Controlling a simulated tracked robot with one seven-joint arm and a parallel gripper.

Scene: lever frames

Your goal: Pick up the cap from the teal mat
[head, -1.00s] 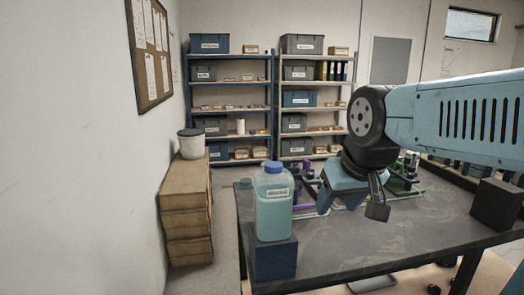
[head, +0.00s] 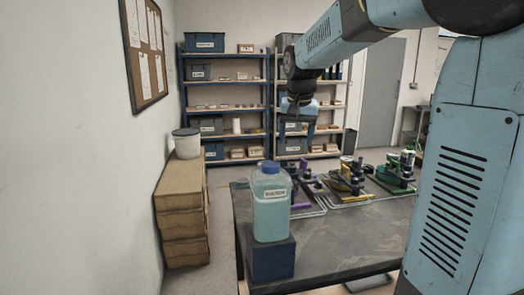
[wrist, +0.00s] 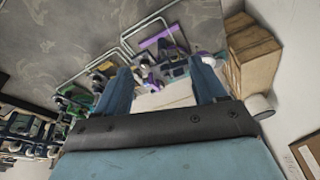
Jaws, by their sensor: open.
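My gripper (head: 296,138) hangs in the air above the far side of the table, fingers pointing down, open with nothing between them. In the wrist view its two blue fingers (wrist: 163,80) are spread apart. I cannot make out a teal mat or a loose cap in either view. The only cap I can tell is the blue one (head: 270,167) on a clear bottle (head: 271,208) of teal liquid. That bottle stands upright on a dark blue block (head: 271,257) at the table's near left, apart from the gripper.
Lever frames with purple (head: 307,186), yellow (head: 347,183) and green (head: 393,181) parts stand along the table's far side. The grey tabletop (head: 335,235) is bare in the middle. Stacked boxes (head: 182,215) with a white tub (head: 187,143) stand left. My arm hides the right side.

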